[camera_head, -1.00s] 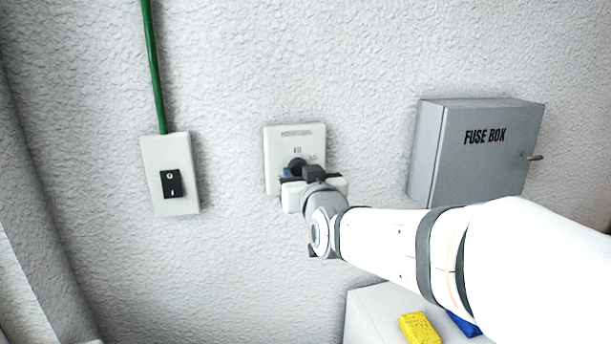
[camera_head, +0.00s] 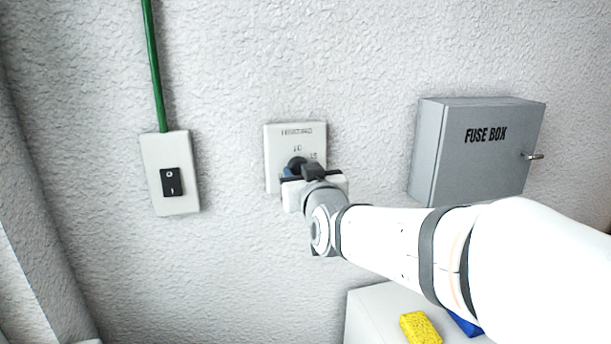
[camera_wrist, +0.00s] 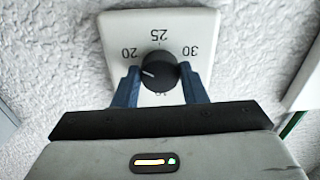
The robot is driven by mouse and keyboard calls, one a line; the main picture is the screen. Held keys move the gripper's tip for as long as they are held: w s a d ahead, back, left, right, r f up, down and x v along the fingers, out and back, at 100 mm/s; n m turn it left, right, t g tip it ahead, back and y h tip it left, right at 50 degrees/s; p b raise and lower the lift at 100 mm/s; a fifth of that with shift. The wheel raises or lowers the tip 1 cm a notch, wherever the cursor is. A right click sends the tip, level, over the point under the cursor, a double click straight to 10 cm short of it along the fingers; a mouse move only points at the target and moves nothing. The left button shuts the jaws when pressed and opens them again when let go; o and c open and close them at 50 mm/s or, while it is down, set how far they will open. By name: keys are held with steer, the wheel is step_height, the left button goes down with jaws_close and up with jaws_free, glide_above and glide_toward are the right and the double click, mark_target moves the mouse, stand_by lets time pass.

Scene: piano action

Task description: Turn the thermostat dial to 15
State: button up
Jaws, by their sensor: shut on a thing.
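The thermostat (camera_head: 280,145) is a white plate on the wall, left of centre in the head view. Its black round dial (camera_head: 296,162) is partly hidden by my gripper (camera_head: 303,173). The plate (camera_wrist: 190,22) shows 20 at left, 25 at top and 30 at right; a number under the dial is partly hidden. My gripper's two blue fingers (camera_wrist: 159,78) are on either side of the dial, shut on it.
A black switch (camera_head: 171,182) on a white plate, with a green conduit (camera_head: 153,60) above, is at left. A grey fuse box (camera_head: 475,150) is at right. A yellow sponge (camera_head: 419,328) and a blue item (camera_head: 463,325) are on a white surface (camera_head: 375,310) below.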

steer(key=shift+f+n+b, duration=0.1)
steer(key=shift+n+b, duration=0.2)
steer(key=shift+b, duration=0.15)
steer(key=shift+d+r+n+b, duration=0.1)
steer(key=shift+n+b, duration=1.15)
steer(key=shift+n, duration=1.35)
steer(key=shift+r+n+b, duration=0.1)
steer(key=shift+n+b, duration=1.15)
steer(key=shift+n, duration=1.35)
steer(key=o, duration=1)
steer(key=shift+c, duration=0.2)
